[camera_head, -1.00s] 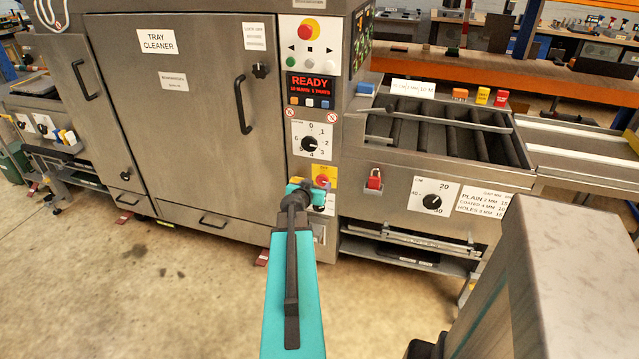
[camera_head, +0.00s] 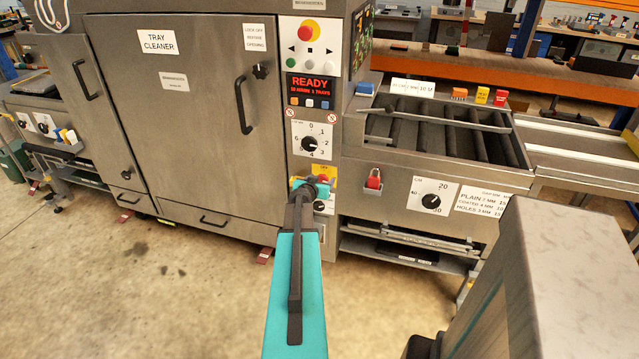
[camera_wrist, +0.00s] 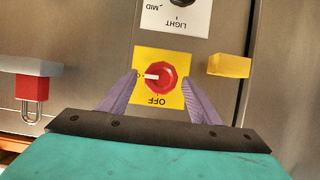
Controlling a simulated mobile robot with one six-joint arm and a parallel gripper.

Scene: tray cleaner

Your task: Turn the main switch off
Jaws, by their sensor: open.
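The main switch is a round red knob (camera_wrist: 160,77) with a white pointer mark, on a yellow plate (camera_wrist: 146,58) lettered OFF. In the wrist view, which is upside down, the white mark points left and OFF stands below the knob. My gripper (camera_wrist: 158,88) is open, one purple finger on each side of the knob, with gaps to it. I cannot tell how far the fingertips are from the panel. In the head view the yellow plate (camera_head: 324,172) shows just above my wrist, which hides the knob and my fingers.
The machine's display (camera_head: 310,86) reads READY. A numbered dial (camera_head: 310,143) sits above the switch. A yellow block (camera_wrist: 229,65) sticks out beside the plate.

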